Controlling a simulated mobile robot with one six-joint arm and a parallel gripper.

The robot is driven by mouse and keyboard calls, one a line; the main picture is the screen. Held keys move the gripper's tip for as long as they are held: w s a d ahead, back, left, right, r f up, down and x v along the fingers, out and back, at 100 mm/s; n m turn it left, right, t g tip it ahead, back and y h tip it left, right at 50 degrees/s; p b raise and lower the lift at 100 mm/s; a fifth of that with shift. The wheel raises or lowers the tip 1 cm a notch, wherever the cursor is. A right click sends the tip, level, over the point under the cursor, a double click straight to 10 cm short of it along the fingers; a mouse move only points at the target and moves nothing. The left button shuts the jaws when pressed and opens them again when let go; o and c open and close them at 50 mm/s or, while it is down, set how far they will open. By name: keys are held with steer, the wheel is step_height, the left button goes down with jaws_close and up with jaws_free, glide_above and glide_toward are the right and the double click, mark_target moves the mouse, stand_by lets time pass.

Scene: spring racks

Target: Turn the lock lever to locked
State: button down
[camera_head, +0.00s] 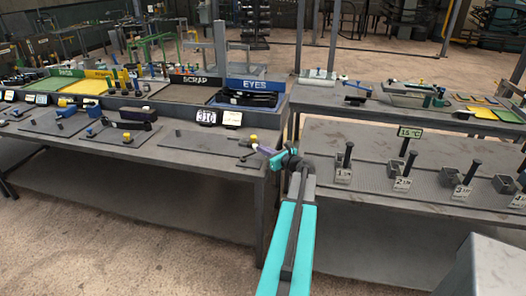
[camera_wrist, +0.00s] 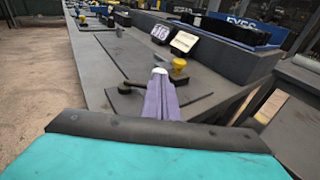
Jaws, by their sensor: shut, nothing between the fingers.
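My gripper (camera_wrist: 160,76) is shut and empty, its purple fingers pointing forward over the right end of the left bench. In the head view it shows at the bench's right corner (camera_head: 268,151). A dark lever (camera_wrist: 138,83) with a round dark end lies on a flat grey plate in the wrist view. Its bar runs right towards my fingertips, which hide its far part; I cannot tell whether they touch. The lever is small and dark in the head view (camera_head: 246,156). A yellow knob (camera_wrist: 179,64) on a dark base stands just beyond my fingertips. No lock marking is readable.
Number and label cards (camera_head: 207,117) stand on the ledge behind the plate. A blue EYES bin (camera_head: 252,85) sits further back. A second bench (camera_head: 330,140) with several black posts and grey blocks is on the right. The left bench's front edge is close to my arm.

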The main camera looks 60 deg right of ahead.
steer(key=shift+w+d, duration=0.7)
steer(key=shift+d, duration=0.2)
steer(key=shift+s+r, duration=0.1)
steer(key=shift+s, duration=0.05)
steer(key=shift+s+a, duration=0.1)
steer(key=shift+s, duration=0.2)
steer(key=s+r+b, duration=0.2)
steer(key=s, duration=1.1)
steer(key=shift+a, duration=0.35)
